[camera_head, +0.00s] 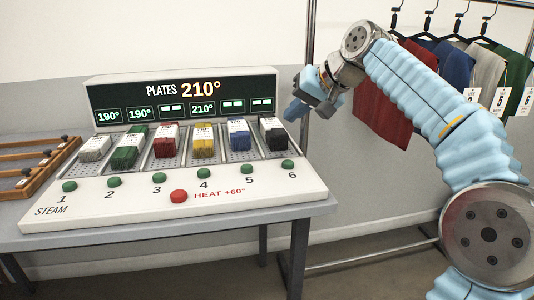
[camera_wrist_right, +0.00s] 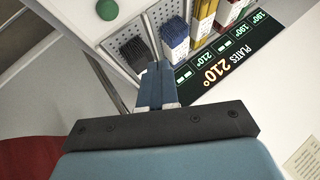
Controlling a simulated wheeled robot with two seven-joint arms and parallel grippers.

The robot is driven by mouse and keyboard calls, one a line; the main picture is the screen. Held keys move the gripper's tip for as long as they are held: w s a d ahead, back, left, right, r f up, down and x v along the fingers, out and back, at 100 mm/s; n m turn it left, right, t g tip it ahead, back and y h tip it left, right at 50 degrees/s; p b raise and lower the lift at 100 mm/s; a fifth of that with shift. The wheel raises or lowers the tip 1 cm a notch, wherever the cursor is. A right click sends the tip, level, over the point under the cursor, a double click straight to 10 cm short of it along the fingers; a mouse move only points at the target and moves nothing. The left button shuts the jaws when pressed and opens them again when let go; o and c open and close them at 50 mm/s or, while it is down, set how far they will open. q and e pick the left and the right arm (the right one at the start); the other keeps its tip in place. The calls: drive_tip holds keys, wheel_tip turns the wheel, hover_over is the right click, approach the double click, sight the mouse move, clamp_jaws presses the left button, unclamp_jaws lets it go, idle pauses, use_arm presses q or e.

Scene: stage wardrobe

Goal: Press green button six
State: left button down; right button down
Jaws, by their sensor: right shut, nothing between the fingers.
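Green button six (camera_head: 288,165) is at the right end of the button row on the white steam console (camera_head: 320,185), in front of the black block. In the right wrist view a green button (camera_wrist_right: 107,10) shows at the top left, by the slot with the black block (camera_wrist_right: 134,48). My right gripper (camera_head: 293,112) is shut and empty. It hangs above and behind button six, near the right end of the display, apart from the button. In the right wrist view its blue fingers (camera_wrist_right: 158,82) are together. My left gripper is not in view.
The display (camera_head: 185,98) reads PLATES 210°. Coloured blocks stand in the slots. A red HEAT button (camera_head: 179,196) is at the console's front. Brown wooden racks (camera_head: 30,165) lie at the left. Garments (camera_head: 383,118) hang on a rail at the right, behind my right arm.

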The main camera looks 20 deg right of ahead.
sight(292, 163)
drive_tip(key=shift+r, duration=0.15)
drive_tip(key=shift+w, duration=0.1)
wheel_tip(292, 163, down, 4)
drive_tip(key=shift+r, duration=0.2)
wheel_tip(292, 163, down, 4)
drive_tip(key=b, duration=0.3)
drive_tip(key=shift+f+b, duration=0.6)
drive_tip(key=shift+f, duration=0.05)
idle(1.5)
drive_tip(key=shift+f+b, duration=0.3)
drive_tip(key=shift+f, duration=0.1)
